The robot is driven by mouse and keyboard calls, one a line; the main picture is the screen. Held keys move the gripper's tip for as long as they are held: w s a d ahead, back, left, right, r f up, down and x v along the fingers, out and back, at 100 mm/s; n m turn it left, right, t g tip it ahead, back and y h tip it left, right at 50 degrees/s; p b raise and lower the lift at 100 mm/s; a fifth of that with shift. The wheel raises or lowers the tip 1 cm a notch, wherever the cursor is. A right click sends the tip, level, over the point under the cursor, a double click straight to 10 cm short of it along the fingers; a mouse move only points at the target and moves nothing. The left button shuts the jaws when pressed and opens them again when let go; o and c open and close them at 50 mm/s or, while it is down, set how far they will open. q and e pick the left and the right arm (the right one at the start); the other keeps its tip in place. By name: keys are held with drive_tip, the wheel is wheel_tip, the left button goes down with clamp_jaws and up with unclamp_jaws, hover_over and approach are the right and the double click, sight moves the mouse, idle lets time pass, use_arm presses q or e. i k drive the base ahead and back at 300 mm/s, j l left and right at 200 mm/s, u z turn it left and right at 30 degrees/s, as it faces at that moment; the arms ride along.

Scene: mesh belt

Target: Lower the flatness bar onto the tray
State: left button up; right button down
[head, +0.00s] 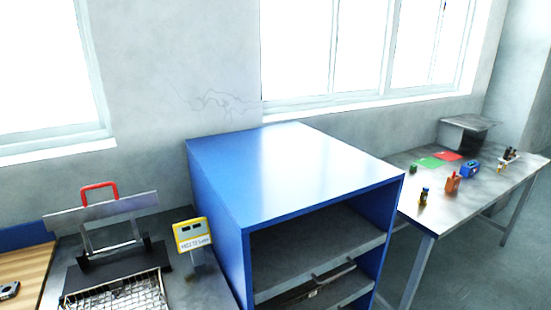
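The flatness bar (130,206) is a long silver bar in the head view at the lower left. It lies roughly level, raised on an upright metal frame with a dark base (125,257). A red handle (99,186) shows above it. The tray (118,299) looks like wire mesh and lies in front of the frame, cut off by the bottom edge of the picture. The bar is above and behind the tray, apart from it. Neither of my grippers shows in this view.
A yellow and white display (192,234) stands right of the bar. A large blue cabinet (290,170) with open shelves fills the middle. A wooden surface (22,270) is at far left. A table (470,188) with small bottles and coloured mats is at right.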

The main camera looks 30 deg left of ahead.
sight(79, 216)
drive_tip(key=u, duration=2.2)
drive_tip(key=j+z, duration=0.2)
drive_tip(key=z, duration=1)
drive_tip(key=j+z, duration=0.3)
drive_tip(key=k+j+z, duration=0.15)
drive_tip(key=j+z, duration=0.15)
drive_tip(key=k+j+z, duration=0.15)
drive_tip(key=j+z, duration=0.15)
drive_tip(key=k+j+z, duration=0.15)
drive_tip(key=k+j, duration=0.15)
drive_tip(key=j, duration=0.2)
drive_tip(key=k+j+z, duration=0.15)
drive_tip(key=k+j, duration=0.15)
drive_tip(key=j, duration=0.2)
